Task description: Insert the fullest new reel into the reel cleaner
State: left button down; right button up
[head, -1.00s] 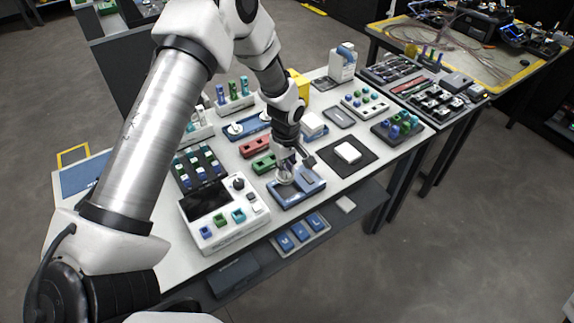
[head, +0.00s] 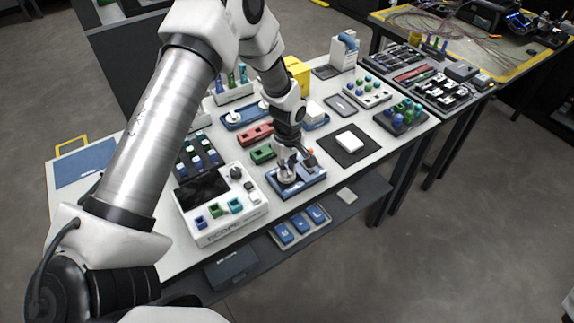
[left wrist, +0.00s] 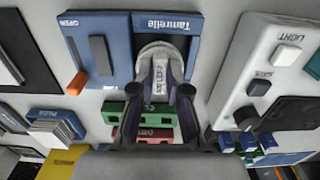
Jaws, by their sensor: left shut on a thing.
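My left gripper (head: 287,172) is low over the blue device (head: 312,184) near the table's front edge. That device looks like the reel cleaner. In the left wrist view the fingers (left wrist: 160,92) are shut on a pale round reel (left wrist: 162,52) with lettering on its side. The reel is at the right half of the blue device (left wrist: 105,30), which bears the words "OPEN" and "Tanrelle", a grey bar and an orange tab (left wrist: 77,84). I cannot tell whether the reel is fully seated. My right gripper is not in view.
A white instrument (head: 222,208) with a dark screen stands close to the left. Green (head: 263,154) and red (head: 255,134) blocks lie just behind the device. A lower shelf (head: 365,198) runs below the table.

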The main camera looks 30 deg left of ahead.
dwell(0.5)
pick_arm(q)
jog(key=shift+s+p, duration=0.1)
jog(key=shift+p, duration=0.3)
jog(key=shift+f, duration=0.95)
dwell(0.7)
jog(key=c, duration=1.1)
grip_release()
jog(key=shift+r, duration=0.1)
notch_tip(320, 180, up, 6)
jog(key=p, duration=0.5)
